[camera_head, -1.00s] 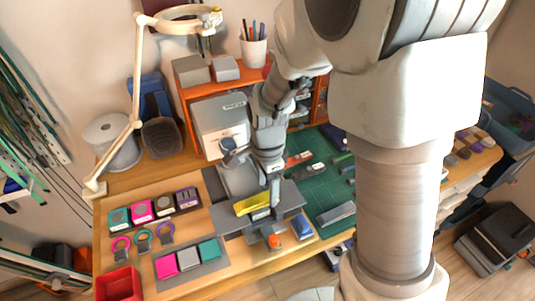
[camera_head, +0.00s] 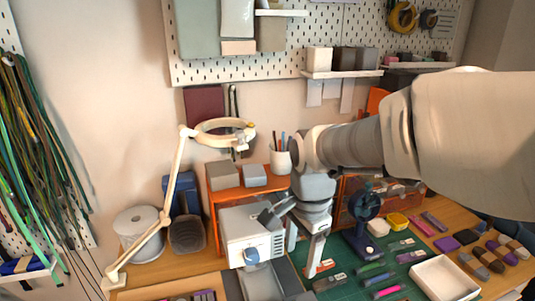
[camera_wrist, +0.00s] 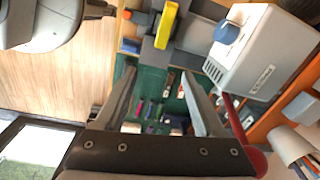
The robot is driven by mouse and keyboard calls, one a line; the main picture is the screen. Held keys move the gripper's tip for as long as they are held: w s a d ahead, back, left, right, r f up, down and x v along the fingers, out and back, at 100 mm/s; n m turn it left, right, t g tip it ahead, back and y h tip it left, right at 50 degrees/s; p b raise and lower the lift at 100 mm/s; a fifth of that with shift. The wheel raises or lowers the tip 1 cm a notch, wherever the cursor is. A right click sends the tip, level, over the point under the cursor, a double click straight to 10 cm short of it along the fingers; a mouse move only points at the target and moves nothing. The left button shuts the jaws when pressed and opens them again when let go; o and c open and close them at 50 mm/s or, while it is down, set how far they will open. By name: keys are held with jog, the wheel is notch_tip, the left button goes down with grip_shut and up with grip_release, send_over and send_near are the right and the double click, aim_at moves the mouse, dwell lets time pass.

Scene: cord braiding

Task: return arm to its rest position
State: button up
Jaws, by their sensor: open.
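My gripper (camera_wrist: 158,72) is open in the wrist view, its two long grey fingers apart with nothing between them. Beyond the fingers lie the green mat and small tools. In the head view my arm reaches in from the right. The gripper (camera_head: 314,262) hangs down over the bench beside the white machine, and its fingertips are hard to make out there. The wrist view also shows a yellow piece (camera_wrist: 166,26) seated in a grey fixture, away from the fingers.
The white machine (camera_head: 238,222) with a blue knob stands left of my gripper, before an orange shelf (camera_head: 213,204). A jointed lamp (camera_head: 168,205) and a white spool (camera_head: 139,236) stand further left. A white tray (camera_head: 445,283) is at the right.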

jog(key=s+d+r+n+t+p, duration=0.4)
jog(key=s+d+r+n, duration=0.2)
jog(key=s+r+n, duration=0.5)
jog(key=shift+s+d+n+t, duration=0.25)
jog(key=shift+n+t, duration=0.15)
jog(key=shift+n, duration=0.3)
